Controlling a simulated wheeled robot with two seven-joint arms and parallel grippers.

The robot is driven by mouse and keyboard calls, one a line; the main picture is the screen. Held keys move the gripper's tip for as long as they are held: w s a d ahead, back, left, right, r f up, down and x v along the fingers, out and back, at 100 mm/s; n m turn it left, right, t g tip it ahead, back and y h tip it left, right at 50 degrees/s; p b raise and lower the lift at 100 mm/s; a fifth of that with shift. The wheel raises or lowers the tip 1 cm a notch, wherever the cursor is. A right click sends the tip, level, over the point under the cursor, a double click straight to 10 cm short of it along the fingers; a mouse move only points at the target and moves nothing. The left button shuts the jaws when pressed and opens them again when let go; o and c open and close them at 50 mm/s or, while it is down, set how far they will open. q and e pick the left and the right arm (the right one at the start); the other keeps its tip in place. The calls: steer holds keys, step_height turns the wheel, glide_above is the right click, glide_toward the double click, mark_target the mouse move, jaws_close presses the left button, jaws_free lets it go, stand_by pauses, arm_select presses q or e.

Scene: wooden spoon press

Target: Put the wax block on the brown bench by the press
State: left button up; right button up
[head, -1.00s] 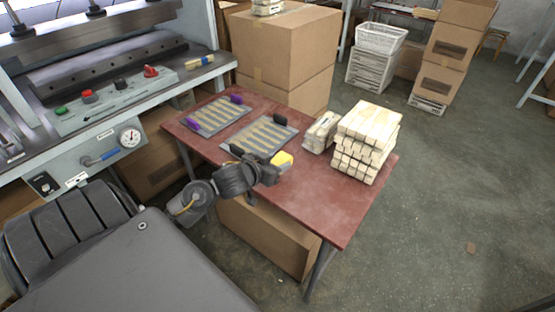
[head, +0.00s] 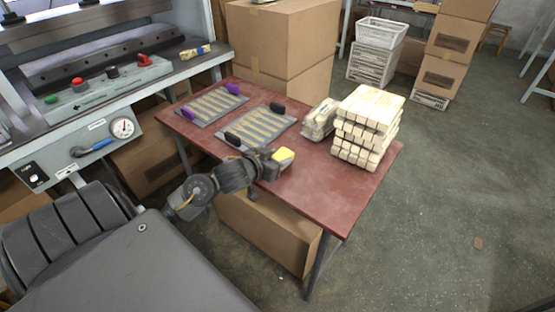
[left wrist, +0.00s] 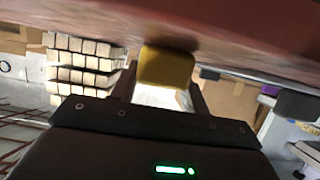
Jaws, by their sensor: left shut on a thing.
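The yellow wax block (head: 284,155) is in the jaws of my left gripper (head: 274,157), over the near middle part of the brown-red bench (head: 335,200). In the left wrist view the wax block (left wrist: 165,68) sits between the two fingers, close to the bench surface (left wrist: 240,40) at the top of the picture. Whether it touches the bench I cannot tell. The press (head: 100,60) stands at the left, with buttons, a dial and a lever. My right gripper is not in view.
Two grey mould plates with spoon shapes (head: 262,124) (head: 218,103) lie on the bench behind the gripper. A small bundle of wood (head: 320,118) and a tall stack of wood blanks (head: 368,125) stand at the right. The front right bench top is clear.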

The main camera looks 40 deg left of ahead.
arm_select(q)
steer(key=shift+s, duration=0.2)
steer(key=o, duration=1)
steer(key=shift+w, duration=0.1)
steer(key=shift+o, duration=0.6)
steer(key=shift+r, duration=0.1)
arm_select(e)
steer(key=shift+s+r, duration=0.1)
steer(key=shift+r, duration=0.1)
arm_select(q)
steer(key=shift+s+r, duration=0.1)
steer(key=shift+s, duration=0.15)
steer(key=p+v, duration=0.2)
steer(key=v, duration=0.9)
steer(key=shift+s+r, duration=0.2)
steer(key=shift+s, duration=0.05)
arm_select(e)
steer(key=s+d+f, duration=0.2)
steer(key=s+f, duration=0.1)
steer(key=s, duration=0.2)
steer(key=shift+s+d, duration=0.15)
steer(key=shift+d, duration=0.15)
